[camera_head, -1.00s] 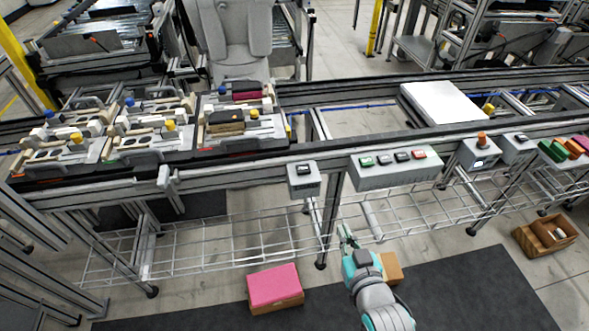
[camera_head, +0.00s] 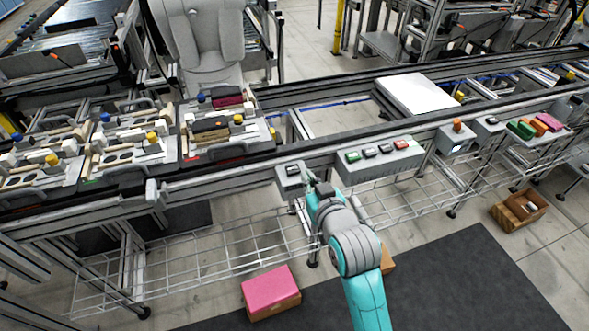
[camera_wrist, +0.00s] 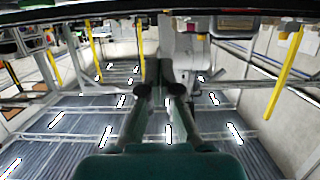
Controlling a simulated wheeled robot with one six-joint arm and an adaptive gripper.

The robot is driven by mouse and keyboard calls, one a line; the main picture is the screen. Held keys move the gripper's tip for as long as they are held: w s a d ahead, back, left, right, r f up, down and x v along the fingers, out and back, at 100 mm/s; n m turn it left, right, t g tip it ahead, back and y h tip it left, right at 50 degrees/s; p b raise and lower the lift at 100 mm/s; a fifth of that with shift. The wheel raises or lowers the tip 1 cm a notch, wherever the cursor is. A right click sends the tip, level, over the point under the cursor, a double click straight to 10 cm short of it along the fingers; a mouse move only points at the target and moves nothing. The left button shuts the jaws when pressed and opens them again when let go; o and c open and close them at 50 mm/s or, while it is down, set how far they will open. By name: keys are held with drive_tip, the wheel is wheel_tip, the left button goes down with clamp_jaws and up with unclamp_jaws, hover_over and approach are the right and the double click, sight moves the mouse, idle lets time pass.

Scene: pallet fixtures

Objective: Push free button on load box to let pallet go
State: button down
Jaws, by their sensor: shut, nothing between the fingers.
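A small grey control box (camera_head: 287,184) with a dark button on top is mounted on the front rail of the conveyor. My gripper (camera_head: 310,172) is shut and empty at this box's right edge; I cannot tell whether it touches it. A longer grey box (camera_head: 385,163) to the right carries green, dark and red buttons. No label is readable on either box. Pallets with fixtures (camera_head: 215,125) stand on the conveyor at the left, the nearest behind the small box. In the wrist view my gripper's fingers (camera_wrist: 167,88) point ahead; no button can be made out there.
A white plate (camera_head: 418,94) lies on the conveyor at the right. More small boxes, one with an orange button (camera_head: 457,126), line the rail. A wire shelf (camera_head: 240,235) runs below. A pink-topped box (camera_head: 270,287) and an open brown box (camera_head: 519,210) are on the floor.

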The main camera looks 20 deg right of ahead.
hover_over(296, 178)
drive_tip(key=shift+w+f, duration=0.2)
drive_tip(key=shift+f, duration=1.05)
drive_tip(key=f, duration=0.3)
drive_tip(key=shift+s+f, duration=0.15)
drive_tip(key=shift+s, duration=0.05)
drive_tip(key=shift+f, duration=0.3)
drive_tip(key=shift+f, duration=0.1)
